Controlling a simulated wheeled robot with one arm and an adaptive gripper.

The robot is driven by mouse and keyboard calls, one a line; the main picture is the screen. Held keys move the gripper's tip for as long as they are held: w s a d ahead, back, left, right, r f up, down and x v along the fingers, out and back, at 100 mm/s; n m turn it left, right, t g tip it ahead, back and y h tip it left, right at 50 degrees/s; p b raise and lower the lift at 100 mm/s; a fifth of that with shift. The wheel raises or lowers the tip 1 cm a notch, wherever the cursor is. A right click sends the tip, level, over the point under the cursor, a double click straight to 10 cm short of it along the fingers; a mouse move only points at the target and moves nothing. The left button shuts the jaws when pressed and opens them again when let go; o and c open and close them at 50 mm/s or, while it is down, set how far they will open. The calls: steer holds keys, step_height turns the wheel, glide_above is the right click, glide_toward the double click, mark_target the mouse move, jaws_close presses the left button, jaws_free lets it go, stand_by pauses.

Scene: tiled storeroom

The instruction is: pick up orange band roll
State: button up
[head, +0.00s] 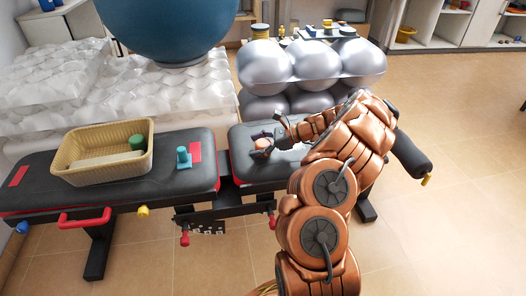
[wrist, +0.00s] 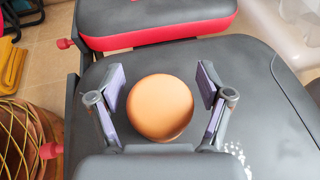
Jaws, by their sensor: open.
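The orange band roll (wrist: 160,107) stands on the black bench pad, its rounded orange top facing the wrist camera. My gripper (wrist: 160,74) is open, with one finger to the left of the roll and one to the right. Gaps show between the roll and both fingers in the wrist view. In the head view, the roll (head: 262,145) is small and partly covered by my gripper (head: 266,137) at the right section of the bench. The roll's lower side is hidden.
A tan basket (head: 68,175) holding a green roll (head: 137,142) sits on the left bench section. A teal object (head: 184,160) stands beside it. A gap separates the bench sections. Silver balls (head: 264,66) and a large blue ball (head: 170,28) are behind.

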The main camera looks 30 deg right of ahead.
steer(key=shift+c, duration=0.3)
steer(key=c, duration=1.1)
steer(key=shift+r, duration=0.1)
